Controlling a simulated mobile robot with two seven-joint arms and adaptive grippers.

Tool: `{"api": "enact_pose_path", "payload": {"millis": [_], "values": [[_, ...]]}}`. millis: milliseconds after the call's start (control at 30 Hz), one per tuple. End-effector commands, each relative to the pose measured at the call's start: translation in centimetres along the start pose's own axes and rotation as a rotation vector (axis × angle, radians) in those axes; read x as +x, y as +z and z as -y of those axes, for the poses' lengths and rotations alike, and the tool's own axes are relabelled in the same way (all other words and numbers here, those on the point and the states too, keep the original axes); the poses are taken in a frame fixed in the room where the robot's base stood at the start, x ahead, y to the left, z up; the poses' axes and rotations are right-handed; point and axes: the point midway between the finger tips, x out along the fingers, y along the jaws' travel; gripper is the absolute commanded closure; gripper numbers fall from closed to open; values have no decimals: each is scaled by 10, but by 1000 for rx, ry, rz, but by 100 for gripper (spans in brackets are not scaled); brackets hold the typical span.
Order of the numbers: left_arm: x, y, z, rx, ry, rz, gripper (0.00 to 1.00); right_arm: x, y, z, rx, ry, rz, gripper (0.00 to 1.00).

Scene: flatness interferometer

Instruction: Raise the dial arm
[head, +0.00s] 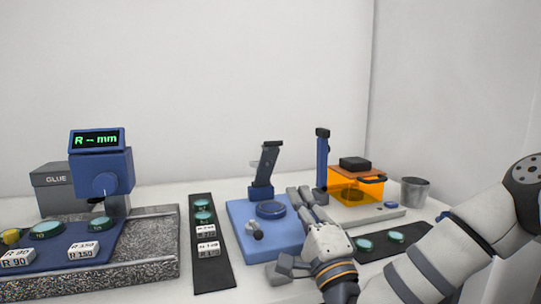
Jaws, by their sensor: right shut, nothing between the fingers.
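A blue base plate (240,222) at the centre carries a round blue disc (270,209). A dark arm (267,165) rises at its back, leaning slightly, with a black cap on top; it looks like the dial arm, but I cannot be sure. My right gripper (299,193) comes in from the lower right. Its fingers are shut and empty, just right of the disc and in front of the arm's foot; I cannot tell whether they touch anything. They hide part of the plate's right side. My left gripper is not in view.
A blue post (322,160) and an orange box (350,188) stand behind the gripper, with a metal cup (414,192) farther right. A gauge with a green display (97,140) stands on a granite slab (150,255) at left. Dark strips (213,274) hold green discs and labels.

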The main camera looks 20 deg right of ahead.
Motion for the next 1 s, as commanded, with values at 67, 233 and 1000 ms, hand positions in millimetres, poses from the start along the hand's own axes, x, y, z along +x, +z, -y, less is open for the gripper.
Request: {"api": "enact_pose_path", "payload": {"millis": [67, 233, 1000], "values": [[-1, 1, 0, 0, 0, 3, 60, 8, 0, 2, 0, -6, -1, 100], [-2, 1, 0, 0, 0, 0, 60, 42, 0, 2, -2, -7, 0, 100], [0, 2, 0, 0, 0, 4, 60, 138, 1, 0, -1, 3, 1, 100]]}}
